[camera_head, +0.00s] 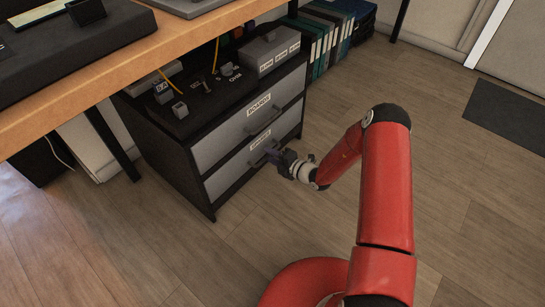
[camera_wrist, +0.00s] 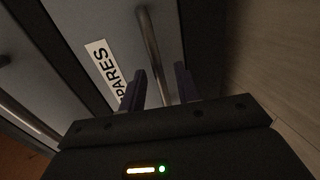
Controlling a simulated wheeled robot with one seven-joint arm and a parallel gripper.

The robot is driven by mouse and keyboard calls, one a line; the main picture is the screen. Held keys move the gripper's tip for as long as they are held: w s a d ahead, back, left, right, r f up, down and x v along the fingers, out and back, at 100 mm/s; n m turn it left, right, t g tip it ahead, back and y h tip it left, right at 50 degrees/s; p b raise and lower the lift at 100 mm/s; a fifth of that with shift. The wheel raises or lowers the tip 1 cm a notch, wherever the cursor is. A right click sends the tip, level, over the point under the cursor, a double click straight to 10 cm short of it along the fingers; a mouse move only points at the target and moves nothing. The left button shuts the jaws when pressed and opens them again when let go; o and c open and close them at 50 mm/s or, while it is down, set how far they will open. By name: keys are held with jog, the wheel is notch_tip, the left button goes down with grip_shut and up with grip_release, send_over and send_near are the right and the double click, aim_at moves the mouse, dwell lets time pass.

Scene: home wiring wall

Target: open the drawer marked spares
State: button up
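The spares drawer (camera_head: 226,178) is the lower grey front of a black two-drawer cabinet and looks closed. Its label (camera_wrist: 104,66) reads "PARES" in the wrist view, partly hidden by a finger. Its bar handle (camera_wrist: 151,42) runs between my two fingers in the wrist view. My gripper (camera_head: 274,154) is at the lower drawer's front in the head view. In the wrist view my gripper (camera_wrist: 159,88) has its fingers apart, one on each side of the handle, with visible gaps. Whether the fingertips reach past the bar is unclear.
The upper drawer (camera_head: 230,133), marked boards, looks closed. Small parts and a grey box (camera_head: 270,52) sit on the cabinet top. A wooden desk (camera_head: 130,72) overhangs at left. Binders (camera_head: 322,45) stand behind. The floor (camera_head: 270,225) in front is clear except for my arm.

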grip_shut()
dwell(0.3)
jog(key=f+p+v, duration=0.2)
jog(key=v, duration=1)
jog(key=d+f+p+v, duration=0.1)
jog(key=f+v, duration=0.2)
jog(key=v, duration=0.8)
jog(key=shift+s+d+p, duration=0.25)
jog(key=shift+s+p, duration=0.15)
jog(key=shift+s, duration=0.1)
grip_release()
